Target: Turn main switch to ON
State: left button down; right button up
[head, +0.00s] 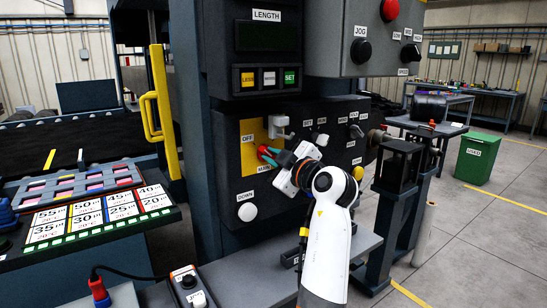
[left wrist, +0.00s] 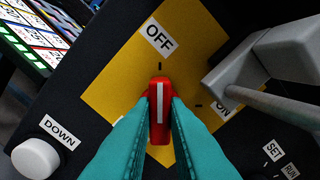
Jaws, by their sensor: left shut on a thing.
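The main switch is a red handle (head: 262,150) on a yellow plate (head: 247,133) on the dark panel. In the left wrist view the red handle (left wrist: 159,88) stands upright in line with the tick under the OFF label (left wrist: 160,38). An ON label (left wrist: 223,107) is to its right, partly covered by a grey bracket. My left gripper (head: 267,156) has its teal fingers closed on both sides of the handle; it fills the lower middle of the left wrist view (left wrist: 160,122). The gripper hides part of the plate. My right gripper is not in view.
A light grey bracket (head: 278,127) with a rod (left wrist: 270,105) juts out close to the right of the switch. A white DOWN button (head: 247,211) sits below left. A yellow handle (head: 151,115) stands to the left. A JOG knob (head: 361,51) is above right.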

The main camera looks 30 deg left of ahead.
pick_arm(q)
jog(key=m, duration=0.4)
jog(key=shift+w+r+m+p, duration=0.1)
jog(key=shift+r+m+p, duration=0.1)
jog(key=shift+m+p, duration=0.15)
jog(key=shift+w+d+m+p, duration=0.15)
jog(key=shift+m+p, duration=1.45)
jog(key=shift+m, duration=1.7)
jog(key=shift+w+m+p, duration=0.2)
jog(key=shift+m+p, duration=1.35)
jog(key=shift+m, duration=1.7)
jog(key=c, duration=1.4)
grip_release()
jog(key=shift+c, duration=0.2)
jog(key=shift+f, duration=0.15)
